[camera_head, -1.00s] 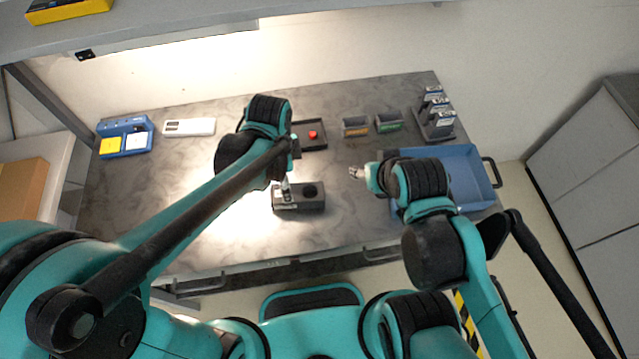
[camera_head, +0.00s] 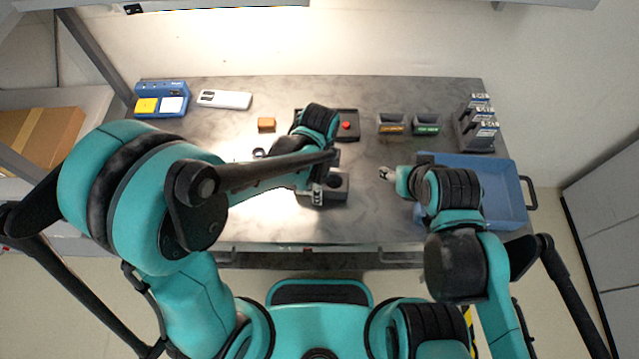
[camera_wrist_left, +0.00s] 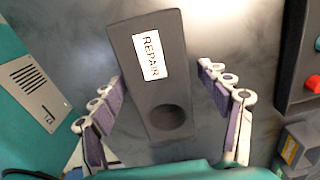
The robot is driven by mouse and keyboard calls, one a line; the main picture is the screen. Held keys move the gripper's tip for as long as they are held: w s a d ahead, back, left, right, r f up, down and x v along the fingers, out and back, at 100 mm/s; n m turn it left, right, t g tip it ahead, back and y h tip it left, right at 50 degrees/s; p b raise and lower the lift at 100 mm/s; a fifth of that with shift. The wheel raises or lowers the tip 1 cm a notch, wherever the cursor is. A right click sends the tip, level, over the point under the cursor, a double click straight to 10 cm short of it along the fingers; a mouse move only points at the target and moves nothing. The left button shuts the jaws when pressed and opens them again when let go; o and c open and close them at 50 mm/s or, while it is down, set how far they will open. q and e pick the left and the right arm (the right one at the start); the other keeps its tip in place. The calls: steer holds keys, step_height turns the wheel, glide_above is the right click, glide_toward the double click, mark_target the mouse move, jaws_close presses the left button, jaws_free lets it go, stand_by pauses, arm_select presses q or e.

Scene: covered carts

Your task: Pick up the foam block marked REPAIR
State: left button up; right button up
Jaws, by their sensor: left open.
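The dark grey foam block (camera_wrist_left: 172,85) has a white REPAIR label and a round dark recess at one end. In the head view the block (camera_head: 341,194) lies on the grey table, partly covered by my left gripper (camera_head: 318,192). In the left wrist view the left gripper (camera_wrist_left: 160,78) is open, with one finger on each side of the block. Its purple pads appear apart from the block's sides; contact cannot be made out. My right gripper (camera_head: 386,173) hangs by the blue tray's left side, too small to judge its jaws.
The blue tray (camera_head: 513,195) stands at the right. A black tray with a red item (camera_head: 346,125) lies behind the block. Two labelled bins (camera_head: 391,125), a rack (camera_head: 478,128), an orange-brown block (camera_head: 266,124), a white device (camera_head: 225,99) and a blue holder (camera_head: 176,88) stand farther back.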

arm_select(q)
steer(key=c, duration=1.2)
steer(key=shift+r, duration=0.1)
steer(key=shift+c, duration=0.2)
